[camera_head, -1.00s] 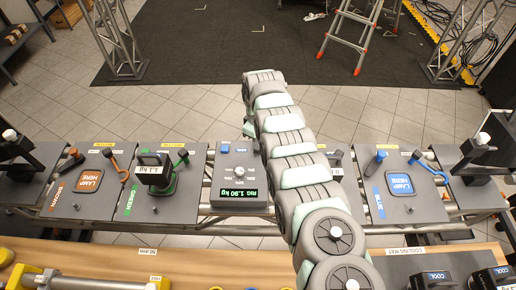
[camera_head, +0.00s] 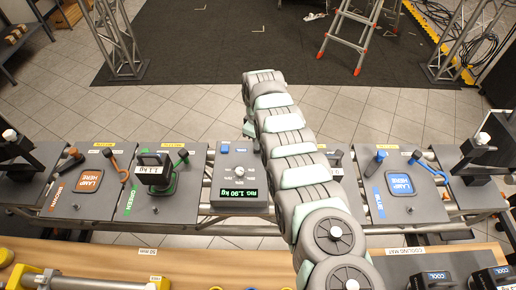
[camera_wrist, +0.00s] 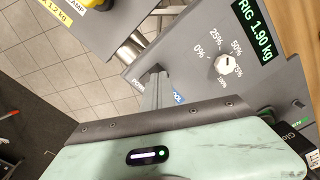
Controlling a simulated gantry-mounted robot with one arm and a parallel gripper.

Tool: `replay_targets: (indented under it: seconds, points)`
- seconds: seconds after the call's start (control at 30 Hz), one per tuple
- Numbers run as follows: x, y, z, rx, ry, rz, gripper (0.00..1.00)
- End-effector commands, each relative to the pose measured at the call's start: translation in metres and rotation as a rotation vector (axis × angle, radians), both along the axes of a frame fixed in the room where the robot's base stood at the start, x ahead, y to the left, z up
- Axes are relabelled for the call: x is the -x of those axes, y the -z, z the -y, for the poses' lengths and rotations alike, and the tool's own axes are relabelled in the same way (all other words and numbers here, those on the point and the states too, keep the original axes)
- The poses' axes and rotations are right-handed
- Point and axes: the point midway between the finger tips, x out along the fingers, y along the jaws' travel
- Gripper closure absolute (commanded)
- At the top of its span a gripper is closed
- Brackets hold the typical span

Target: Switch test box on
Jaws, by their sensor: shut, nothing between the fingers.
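The test box (camera_head: 232,203) is a dark grey box in the middle of the rail, with a lit green display (camera_head: 238,193) reading "RIG 1.90 kg". In the wrist view, the box's face (camera_wrist: 195,45) shows a white dial (camera_wrist: 225,64) with percent marks. My gripper (camera_wrist: 156,74) is shut and empty, its narrow fingertips at the box's edge beside a partly hidden "POWER" label. The fingers cover the switch area, so I cannot tell the switch position or whether they touch it. In the head view my arm hides the box's right side.
Grey lamp plates flank the box: an orange-marked one (camera_head: 72,205), a green-marked one with a black 1.1 kg lamp (camera_head: 155,170), and a blue-marked one (camera_head: 385,212). A wooden bench (camera_head: 200,262) runs along the front. A ladder (camera_head: 350,35) stands behind on the floor.

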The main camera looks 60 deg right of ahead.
Motion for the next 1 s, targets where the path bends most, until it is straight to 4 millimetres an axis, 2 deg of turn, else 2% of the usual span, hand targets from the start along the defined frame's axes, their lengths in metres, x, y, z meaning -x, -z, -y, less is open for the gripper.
replay_targets:
  seconds: [1.0]
  points:
    - [0.000,0.014,0.000,0.000,0.000,0.000,1.00]
